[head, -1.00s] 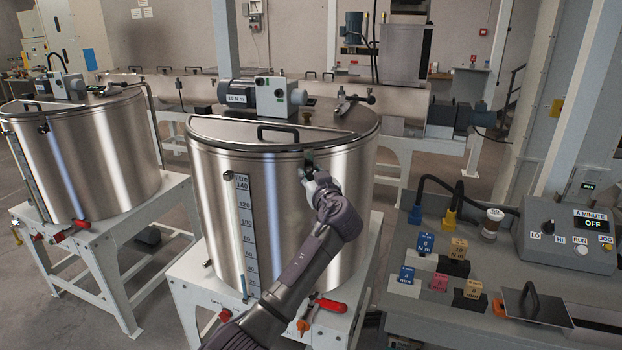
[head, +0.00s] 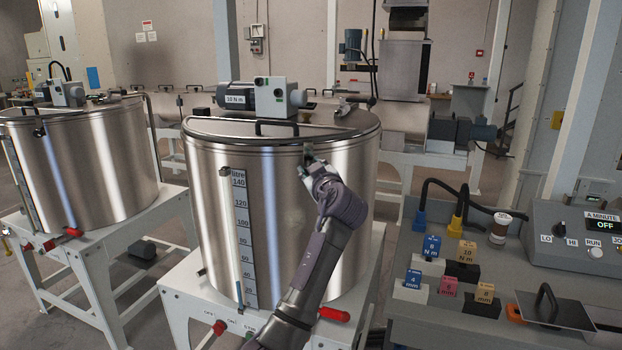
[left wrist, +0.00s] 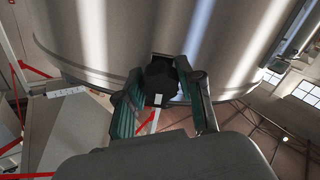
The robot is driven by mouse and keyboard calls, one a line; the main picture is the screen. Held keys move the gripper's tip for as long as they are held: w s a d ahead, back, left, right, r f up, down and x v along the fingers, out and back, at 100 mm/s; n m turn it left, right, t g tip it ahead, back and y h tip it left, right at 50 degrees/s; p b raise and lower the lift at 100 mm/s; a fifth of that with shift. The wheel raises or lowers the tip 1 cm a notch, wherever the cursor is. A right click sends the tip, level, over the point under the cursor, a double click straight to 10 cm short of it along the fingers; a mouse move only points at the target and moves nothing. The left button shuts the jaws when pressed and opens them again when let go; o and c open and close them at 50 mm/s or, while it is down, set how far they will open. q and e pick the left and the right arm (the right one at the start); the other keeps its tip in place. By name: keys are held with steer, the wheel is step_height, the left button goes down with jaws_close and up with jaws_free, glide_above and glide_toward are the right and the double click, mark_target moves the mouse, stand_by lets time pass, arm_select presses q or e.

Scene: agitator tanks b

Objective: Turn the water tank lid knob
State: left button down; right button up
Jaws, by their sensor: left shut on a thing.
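The water tank (head: 300,210) is a large steel cylinder on a white stand in the middle of the head view, with a litre scale on its front. Its lid (head: 230,128) is flat, with a dark handle (head: 277,127) on its front flap. The lid knob (left wrist: 160,80) is black with a white mark and sits at the tank wall in the left wrist view. In the head view my gripper mostly hides it. My left gripper (head: 308,163) is at the tank's upper front rim, its fingers shut around the knob. My right gripper is not seen.
A second steel tank (head: 85,160) stands on the left. At right, a grey bench (head: 400,325) carries coloured blocks (head: 431,245), a cup (head: 500,228) and a control box (head: 575,235) reading OFF. A motor unit (head: 272,97) sits on the middle tank's lid.

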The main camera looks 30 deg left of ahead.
arm_select(q)
steer(key=shift+f+n+b, duration=0.25)
steer(key=shift+n+b, duration=0.65)
steer(key=shift+b, duration=0.55)
steer(key=shift+r+n+b, duration=0.2)
steer(key=shift+n+b, duration=0.15)
steer(key=shift+n, duration=0.05)
